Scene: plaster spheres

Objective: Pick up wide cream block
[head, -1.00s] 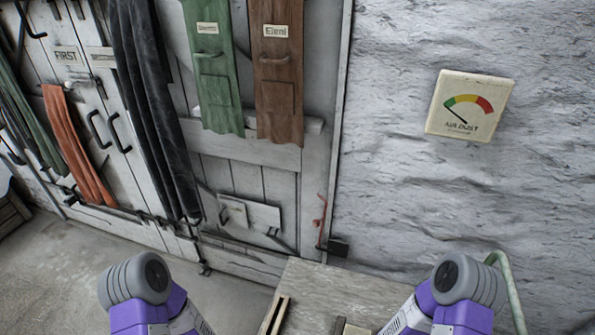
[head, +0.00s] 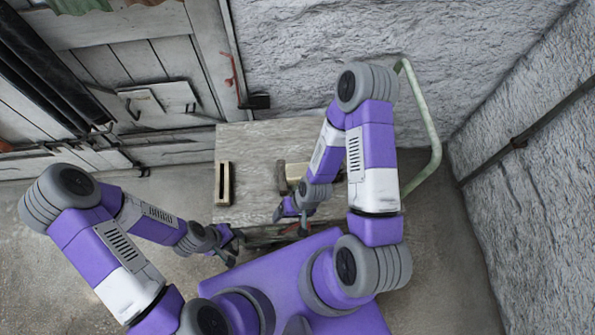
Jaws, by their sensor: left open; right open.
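A cream block (head: 297,170) with a brown left side lies on the wooden tabletop (head: 250,142), right of its middle. My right arm hides part of it. A narrow upright-looking cream piece (head: 224,170) with a dark slot lies near the left edge of the tabletop. My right gripper (head: 289,219) is open and empty at the near edge of the table, just below the cream block in the picture. My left gripper (head: 228,251) is open and empty off the near left corner of the table, apart from both pieces.
A green tube rail (head: 425,115) curves up at the table's right side. A rough grey wall (head: 310,50) stands behind, another at right. A plank door (head: 150,75) is at the back left. Concrete floor (head: 70,265) lies free at left.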

